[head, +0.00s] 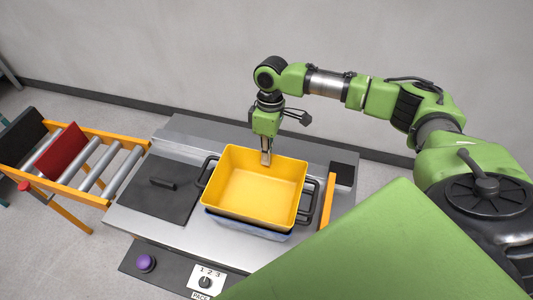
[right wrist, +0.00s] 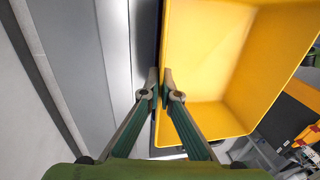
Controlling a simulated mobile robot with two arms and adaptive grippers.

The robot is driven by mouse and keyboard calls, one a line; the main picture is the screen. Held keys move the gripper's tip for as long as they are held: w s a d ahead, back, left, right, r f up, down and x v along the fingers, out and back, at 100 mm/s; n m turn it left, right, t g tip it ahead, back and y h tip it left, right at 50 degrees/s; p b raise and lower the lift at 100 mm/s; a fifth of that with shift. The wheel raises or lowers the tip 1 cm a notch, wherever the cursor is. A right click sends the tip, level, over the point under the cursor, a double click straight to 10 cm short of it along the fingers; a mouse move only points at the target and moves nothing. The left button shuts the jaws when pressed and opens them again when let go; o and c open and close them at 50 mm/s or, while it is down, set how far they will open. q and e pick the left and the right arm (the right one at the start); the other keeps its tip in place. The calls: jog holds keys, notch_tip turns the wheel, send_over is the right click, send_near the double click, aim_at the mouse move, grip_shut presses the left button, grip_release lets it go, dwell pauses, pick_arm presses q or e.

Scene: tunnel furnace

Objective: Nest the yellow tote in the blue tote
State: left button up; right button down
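The yellow tote (head: 248,193) is upright, empty and slightly turned above the grey machine top. The blue tote (head: 250,230) shows only as a strip below the yellow tote's front side; the rest is hidden. I cannot tell how deep the yellow tote sits in it or whether they touch. My right gripper (head: 266,158) is at the middle of the yellow tote's far wall. In the right wrist view my right gripper (right wrist: 160,82) has one finger on each side of that wall of the yellow tote (right wrist: 210,60), closed on it. My left gripper is out of view.
Black handles (head: 206,172) stick out on both sides of the totes. An orange bar (head: 327,208) stands close on the right. A roller conveyor (head: 100,165) with a red plate (head: 62,150) is at the left. A purple button (head: 146,263) is in front.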

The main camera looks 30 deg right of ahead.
jog(key=shift+f, duration=0.75)
jog(key=c, duration=2.2)
grip_release()
jog(key=shift+f, duration=0.1)
notch_tip(320, 180, up, 13)
jog(key=p, duration=1.4)
jog(key=shift+p, duration=0.4)
jog(key=shift+s, duration=0.15)
